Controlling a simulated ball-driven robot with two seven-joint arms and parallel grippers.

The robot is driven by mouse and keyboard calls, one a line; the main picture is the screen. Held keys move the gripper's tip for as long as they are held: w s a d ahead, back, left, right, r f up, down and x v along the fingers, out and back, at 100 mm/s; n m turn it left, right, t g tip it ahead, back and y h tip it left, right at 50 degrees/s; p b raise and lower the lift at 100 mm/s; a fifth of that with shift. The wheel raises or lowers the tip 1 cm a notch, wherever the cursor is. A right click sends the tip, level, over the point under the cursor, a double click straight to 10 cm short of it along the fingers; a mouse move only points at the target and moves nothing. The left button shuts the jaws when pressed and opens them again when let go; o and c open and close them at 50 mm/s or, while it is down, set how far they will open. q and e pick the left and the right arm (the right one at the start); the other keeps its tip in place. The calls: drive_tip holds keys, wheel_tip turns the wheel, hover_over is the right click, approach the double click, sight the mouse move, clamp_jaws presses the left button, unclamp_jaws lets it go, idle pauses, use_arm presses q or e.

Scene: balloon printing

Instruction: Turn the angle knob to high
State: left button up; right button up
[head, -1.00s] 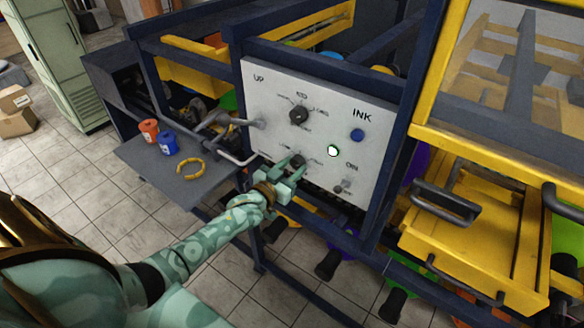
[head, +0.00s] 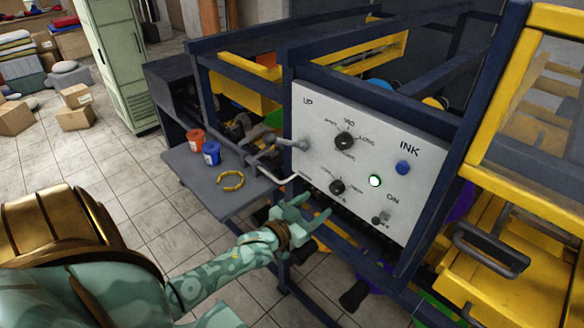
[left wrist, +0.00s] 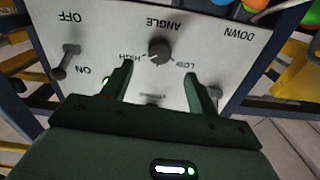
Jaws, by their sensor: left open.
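The angle knob (head: 337,187) is the lower dark round knob on the white control panel (head: 300,100). In the left wrist view the knob (left wrist: 160,50) shows upside down under the word ANGLE, with HIGH on the picture's left and LOW on its right. A small pale mark on the knob appears to face the HIGH side. My left gripper (head: 314,207) is open and empty, below the knob and clear of it. In the left wrist view its fingers (left wrist: 160,85) stand apart with the knob beyond the gap between them. My right gripper is not in view.
Above sits another knob (head: 344,141). A blue button (head: 403,168), a lit white-green button (head: 375,181) and an on/off switch (head: 380,218) are to the right. A grey side shelf (head: 210,190) holds red (head: 196,140) and blue (head: 211,153) cups and a yellow ring (head: 231,181).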

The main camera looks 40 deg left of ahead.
use_arm(q)
drive_tip(key=s, duration=0.8)
drive_tip(key=shift+s+a+b, duration=0.35)
drive_tip(key=shift+s, duration=0.05)
drive_tip(key=shift+f, duration=0.1)
